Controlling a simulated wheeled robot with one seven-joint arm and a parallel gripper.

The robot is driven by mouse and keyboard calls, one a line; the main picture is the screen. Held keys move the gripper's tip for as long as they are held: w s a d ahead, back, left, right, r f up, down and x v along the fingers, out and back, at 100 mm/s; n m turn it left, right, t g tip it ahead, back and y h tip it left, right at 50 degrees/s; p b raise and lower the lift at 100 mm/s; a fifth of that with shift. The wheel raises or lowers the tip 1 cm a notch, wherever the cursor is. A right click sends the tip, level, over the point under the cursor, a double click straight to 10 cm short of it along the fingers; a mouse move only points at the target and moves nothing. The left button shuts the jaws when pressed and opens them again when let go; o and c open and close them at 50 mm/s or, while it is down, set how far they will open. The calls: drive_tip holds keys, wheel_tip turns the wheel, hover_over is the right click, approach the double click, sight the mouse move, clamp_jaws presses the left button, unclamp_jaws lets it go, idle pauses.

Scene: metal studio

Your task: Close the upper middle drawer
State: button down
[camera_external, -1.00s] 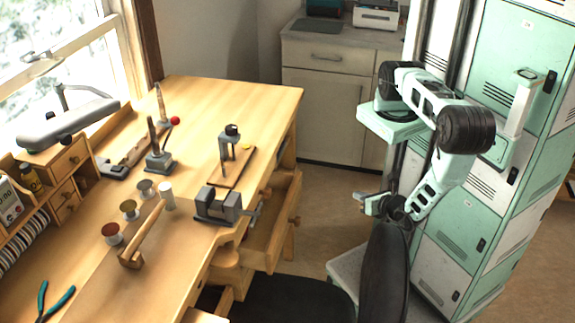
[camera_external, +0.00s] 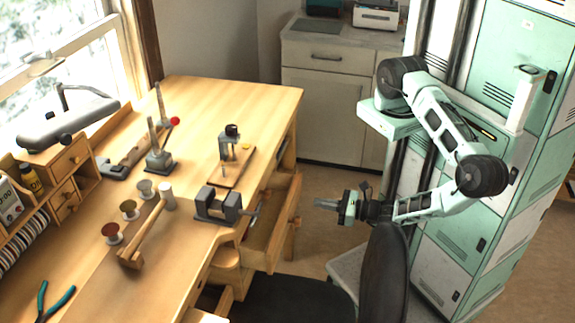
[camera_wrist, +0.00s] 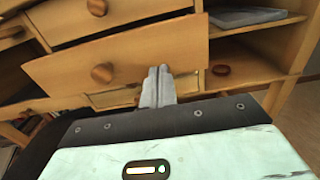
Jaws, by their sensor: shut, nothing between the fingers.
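The pulled-out wooden drawer (camera_external: 286,222) is under the right side of the workbench, its inside visible from above. In the wrist view its plain front (camera_wrist: 150,59) with a round knob (camera_wrist: 102,73) faces me. My gripper (camera_external: 317,203) is level, to the right of the drawer front, pointing left at it. In the wrist view the two grey fingers of my gripper (camera_wrist: 158,72) are together and empty, overlapping the lower part of the drawer front right of the knob. The external view shows a small gap between fingertips and drawer.
Another drawer with a knob (camera_wrist: 97,7) sits above in the wrist view. An open shelf (camera_wrist: 255,60) lies right of the drawer, holding a dark ring (camera_wrist: 221,70). A black chair (camera_external: 385,265) stands close below my forearm. Green lockers (camera_external: 480,190) stand behind the arm.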

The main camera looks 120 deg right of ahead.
sight(276, 204)
drive_tip(key=shift+p+x, duration=0.6)
drive_tip(key=shift+x, duration=2.05)
drive_tip(key=p+x, duration=0.3)
drive_tip(key=x, duration=0.6)
drive_tip(key=shift+w+d+r, duration=0.1)
drive_tip(key=shift+w+d, duration=0.1)
drive_tip(key=shift+d, duration=0.05)
